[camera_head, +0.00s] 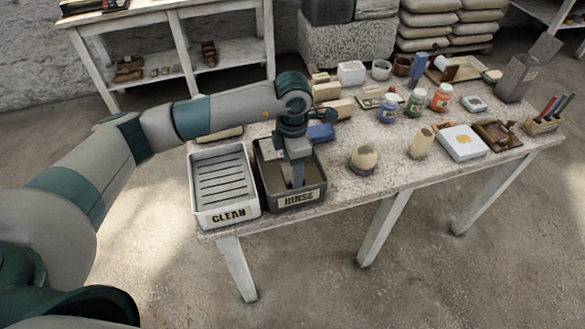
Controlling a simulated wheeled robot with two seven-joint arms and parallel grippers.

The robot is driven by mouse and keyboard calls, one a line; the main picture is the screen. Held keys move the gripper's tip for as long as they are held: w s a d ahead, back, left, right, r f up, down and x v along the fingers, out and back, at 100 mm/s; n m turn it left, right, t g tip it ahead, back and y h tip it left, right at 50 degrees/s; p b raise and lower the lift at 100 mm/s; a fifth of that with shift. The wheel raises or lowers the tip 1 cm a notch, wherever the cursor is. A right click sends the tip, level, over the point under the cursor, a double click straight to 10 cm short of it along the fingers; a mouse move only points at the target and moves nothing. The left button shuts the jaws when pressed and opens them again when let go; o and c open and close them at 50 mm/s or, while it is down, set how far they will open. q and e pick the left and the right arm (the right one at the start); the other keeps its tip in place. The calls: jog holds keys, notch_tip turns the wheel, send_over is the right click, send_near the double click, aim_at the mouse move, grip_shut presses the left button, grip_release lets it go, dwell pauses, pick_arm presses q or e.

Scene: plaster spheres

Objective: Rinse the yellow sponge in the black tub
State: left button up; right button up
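The black tub (270,187), labelled RINSE, stands at the left part of the table, with dark liquid or a dark floor inside. My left gripper (297,180) points straight down into it near its right side. The fingers are small and partly hidden, so I cannot tell whether they are open or hold anything. I cannot make out a yellow sponge in the tub; it may be hidden by the gripper or the tub wall. My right gripper is not in view.
A white slatted tray (225,211) labelled CLEAN stands left of the tub. A blue block (320,132) lies behind it.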

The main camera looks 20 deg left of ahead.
pick_arm(q)
jog(key=shift+f+b, duration=0.45)
jog(key=shift+f, duration=0.05)
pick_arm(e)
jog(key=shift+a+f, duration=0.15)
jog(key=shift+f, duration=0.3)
pick_arm(q)
jog(key=shift+s+a+f+b, duration=0.1)
jog(key=shift+a+f+b, duration=0.1)
jog(key=shift+b, duration=0.3)
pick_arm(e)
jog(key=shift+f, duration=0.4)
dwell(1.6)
pick_arm(q)
jog(key=shift+r, duration=0.1)
jog(key=shift+d+r+p, duration=0.2)
jog(key=shift+r+p, duration=0.3)
jog(key=shift+r, duration=0.55)
jog(key=shift+r+p, duration=0.6)
jog(key=shift+r, duration=0.85)
jog(key=shift+r+p, duration=0.3)
jog(key=shift+r, duration=0.8)
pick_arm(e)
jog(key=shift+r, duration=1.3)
pick_arm(q)
jog(key=shift+r, duration=0.1)
